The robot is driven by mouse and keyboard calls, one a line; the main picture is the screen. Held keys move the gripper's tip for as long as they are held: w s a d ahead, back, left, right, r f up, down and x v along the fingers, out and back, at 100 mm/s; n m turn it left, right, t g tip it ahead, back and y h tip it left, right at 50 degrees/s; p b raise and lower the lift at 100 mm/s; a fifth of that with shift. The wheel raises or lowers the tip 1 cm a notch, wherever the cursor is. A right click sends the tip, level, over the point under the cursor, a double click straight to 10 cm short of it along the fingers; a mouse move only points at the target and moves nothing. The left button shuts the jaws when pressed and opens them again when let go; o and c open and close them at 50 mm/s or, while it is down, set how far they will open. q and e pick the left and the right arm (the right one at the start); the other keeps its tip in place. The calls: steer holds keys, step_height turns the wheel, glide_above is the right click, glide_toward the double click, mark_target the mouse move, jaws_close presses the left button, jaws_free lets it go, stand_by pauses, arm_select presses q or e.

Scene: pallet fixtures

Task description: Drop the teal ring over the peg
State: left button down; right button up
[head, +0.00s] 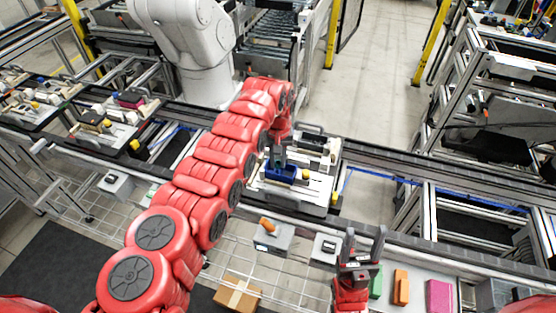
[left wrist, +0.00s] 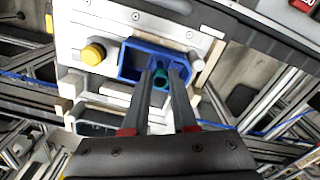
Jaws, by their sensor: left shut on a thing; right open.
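My left gripper (head: 280,163) reaches over a pallet fixture, above a blue tray (head: 291,176). In the left wrist view its fingers (left wrist: 164,76) are shut on the teal ring (left wrist: 160,78), which shows between the fingertips. The ring is over or inside the blue tray (left wrist: 130,62); I cannot tell if it touches the floor. The fingers hide part of it. I cannot pick out the peg for certain. My right gripper (head: 363,247) is open and empty, upright near the front table, away from the fixture.
A yellow knob (left wrist: 93,53) stands left of the tray on the pallet. Grey boxes (head: 272,240) stand in front of the conveyor. Green, orange (head: 401,287) and pink (head: 438,296) blocks lie by my right gripper. A cardboard box (head: 238,294) is lower down.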

arm_select(q)
steer(key=shift+f+b, duration=0.6)
steer(key=shift+b, duration=0.25)
stand_by(1.6)
steer(key=c, duration=1)
jaws_free()
steer(key=shift+r, duration=0.1)
steer(key=shift+r+p, duration=0.35)
steer(key=shift+r, duration=1.05)
